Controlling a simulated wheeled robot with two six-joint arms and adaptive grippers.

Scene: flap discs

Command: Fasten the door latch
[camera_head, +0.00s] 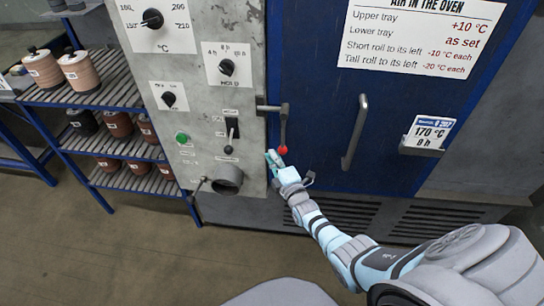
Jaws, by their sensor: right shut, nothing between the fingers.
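The oven's blue door (320,110) stands against the grey control panel, and it looks closed. The latch (284,122) is at the door's left edge, beside the panel. Its grey lever hangs down and ends in a red knob (282,150). A short bar (266,108) on the panel side meets the latch at its top. My right gripper (273,158) is shut and empty, just below and left of the red knob. I cannot tell whether it touches the knob. My left gripper is out of view.
A vertical door handle (355,132) and a card holder (424,146) are on the door. The panel (203,110) carries dials, a green button (182,138) and a round pipe stub (229,178). A shelf rack (97,96) with rolls stands at left. The floor in front is clear.

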